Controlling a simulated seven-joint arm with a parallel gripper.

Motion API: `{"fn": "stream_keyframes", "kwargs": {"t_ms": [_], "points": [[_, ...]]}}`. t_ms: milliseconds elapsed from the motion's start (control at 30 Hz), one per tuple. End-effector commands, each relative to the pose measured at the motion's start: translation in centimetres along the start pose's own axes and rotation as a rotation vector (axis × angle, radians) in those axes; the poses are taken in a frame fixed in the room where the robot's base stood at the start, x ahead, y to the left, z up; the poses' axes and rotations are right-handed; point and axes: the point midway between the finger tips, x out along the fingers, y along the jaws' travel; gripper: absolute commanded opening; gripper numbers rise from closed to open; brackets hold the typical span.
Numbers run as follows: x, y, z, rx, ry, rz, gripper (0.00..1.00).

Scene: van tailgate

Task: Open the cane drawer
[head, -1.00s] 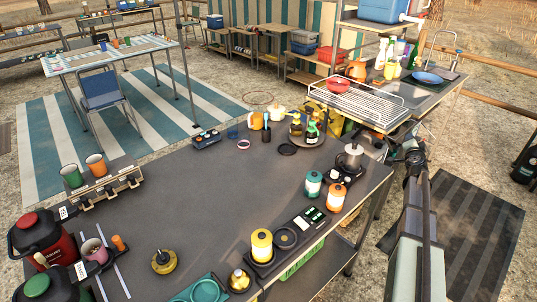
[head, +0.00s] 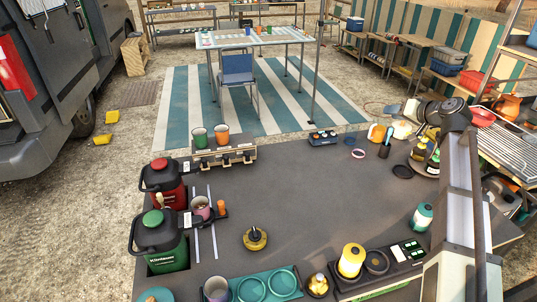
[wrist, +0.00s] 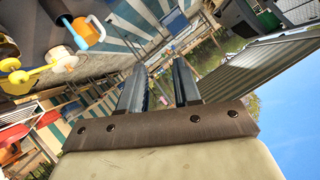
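I cannot make out a cane drawer for certain in either view. My gripper (head: 393,108) is at the right of the head view, raised above the back right of the dark worktop and pointing left. In the wrist view the two fingers of my gripper (wrist: 160,82) stand apart with nothing between them, so it is open and empty. The wrist view is tilted, and no drawer front shows between or beside the fingers.
The dark worktop (head: 310,200) carries a red jug (head: 163,182), a green jug (head: 160,240), a cup rack (head: 223,157) and a yellow canister (head: 351,260). A table (head: 250,40) and blue chair (head: 238,75) stand behind on a striped mat. A van (head: 45,90) is at left.

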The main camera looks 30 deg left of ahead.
Motion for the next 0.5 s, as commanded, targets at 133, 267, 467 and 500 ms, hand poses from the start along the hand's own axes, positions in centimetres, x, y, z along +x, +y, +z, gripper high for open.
{"fn": "stream_keyframes", "kwargs": {"t_ms": [133, 267, 467, 500], "points": [[5.6, -4.8, 1.5, -0.120, -0.153, -0.026, 0.33], [9.6, -8.9, 3.4, -0.225, -0.280, -0.041, 0.33], [14.9, -15.4, 6.6, -0.387, -0.469, -0.061, 0.33], [15.8, -16.7, 7.2, -0.419, -0.507, -0.065, 0.33]]}}
